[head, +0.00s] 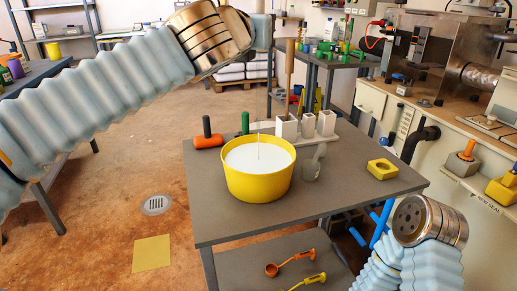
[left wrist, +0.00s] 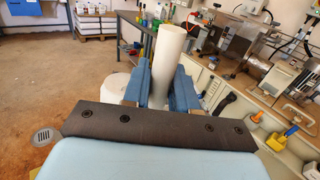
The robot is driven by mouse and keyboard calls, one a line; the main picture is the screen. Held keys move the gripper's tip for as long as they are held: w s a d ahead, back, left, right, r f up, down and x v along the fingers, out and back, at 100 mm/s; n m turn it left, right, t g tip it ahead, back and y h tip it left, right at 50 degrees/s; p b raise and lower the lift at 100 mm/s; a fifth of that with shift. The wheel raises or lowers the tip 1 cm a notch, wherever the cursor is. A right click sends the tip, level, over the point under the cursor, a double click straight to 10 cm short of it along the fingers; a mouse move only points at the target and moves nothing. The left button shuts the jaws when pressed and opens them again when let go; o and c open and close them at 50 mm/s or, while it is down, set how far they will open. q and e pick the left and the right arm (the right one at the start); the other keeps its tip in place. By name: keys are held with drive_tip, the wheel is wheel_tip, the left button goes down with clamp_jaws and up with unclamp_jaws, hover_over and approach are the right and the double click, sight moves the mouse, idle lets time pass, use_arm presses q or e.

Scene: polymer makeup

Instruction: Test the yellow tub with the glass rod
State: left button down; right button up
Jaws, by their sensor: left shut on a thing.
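The yellow tub (head: 258,184) stands on the grey table, filled nearly to the rim with a smooth white material (head: 245,160). My left gripper (left wrist: 163,74) is above the tub, its blue fingers shut on the pale, upright glass rod (left wrist: 170,48). In the head view the rod is a very thin vertical line (head: 258,148) meeting the white material; I cannot tell how deep it reaches. My right arm's metal joint shows at lower right in the head view, but its gripper does not show.
On the grey table (head: 330,196), white holders (head: 307,125) stand behind the tub, one with a tall wooden-handled tool (head: 289,66). A yellow block (head: 382,169) lies further right. The front left tabletop is clear.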

use_arm(q)
drive_tip(key=shift+r, duration=2.4)
